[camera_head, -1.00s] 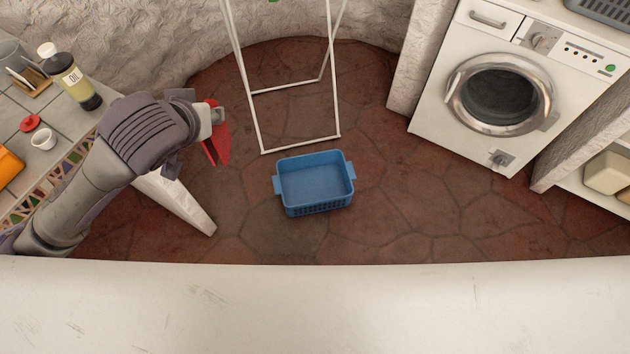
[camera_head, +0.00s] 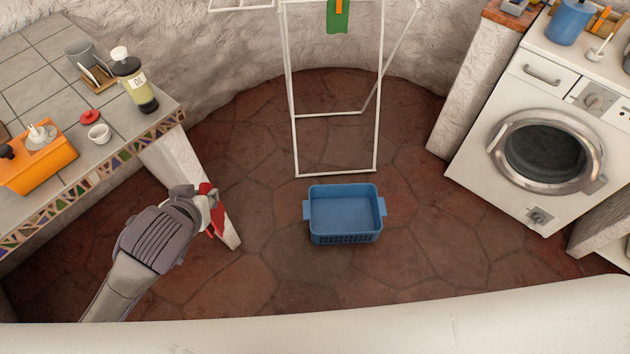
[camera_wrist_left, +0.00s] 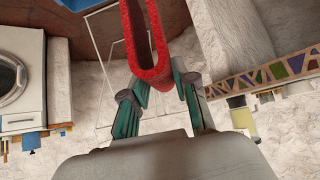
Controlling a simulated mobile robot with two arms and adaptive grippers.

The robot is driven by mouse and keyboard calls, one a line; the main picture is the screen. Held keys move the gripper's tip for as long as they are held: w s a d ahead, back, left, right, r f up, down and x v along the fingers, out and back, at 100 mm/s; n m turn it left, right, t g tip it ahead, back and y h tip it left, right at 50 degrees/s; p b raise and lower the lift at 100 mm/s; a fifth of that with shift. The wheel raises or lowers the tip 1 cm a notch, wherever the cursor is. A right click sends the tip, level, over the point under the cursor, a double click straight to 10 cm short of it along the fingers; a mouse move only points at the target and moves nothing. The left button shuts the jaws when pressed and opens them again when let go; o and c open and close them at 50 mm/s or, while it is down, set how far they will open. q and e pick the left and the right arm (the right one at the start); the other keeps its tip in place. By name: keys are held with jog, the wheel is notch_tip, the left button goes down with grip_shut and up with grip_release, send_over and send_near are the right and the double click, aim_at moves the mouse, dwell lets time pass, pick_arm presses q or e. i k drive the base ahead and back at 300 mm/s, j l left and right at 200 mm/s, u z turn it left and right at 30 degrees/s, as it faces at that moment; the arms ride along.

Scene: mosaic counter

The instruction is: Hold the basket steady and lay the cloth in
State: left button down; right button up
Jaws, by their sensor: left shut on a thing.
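The blue basket (camera_head: 345,213) stands upright on the floor in the middle of the head view, and it looks empty. My left gripper (camera_head: 207,201) is to the left of the basket, apart from it. It is shut on a red cloth (camera_head: 214,222), which hangs from the fingers. In the left wrist view the red cloth (camera_wrist_left: 146,45) is folded in a loop between the fingertips (camera_wrist_left: 160,82). My right gripper is not in view.
A white drying rack (camera_head: 296,130) with a green cloth (camera_head: 338,18) stands behind the basket. A washing machine (camera_head: 478,137) is at right. Floor around the basket is clear.

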aim_at(343, 219)
jog(key=i+l+u, duration=0.15)
jog(key=l+u, duration=0.2)
jog(key=u, duration=0.15)
jog(key=l+u, duration=1.25)
jog(key=u, duration=0.2)
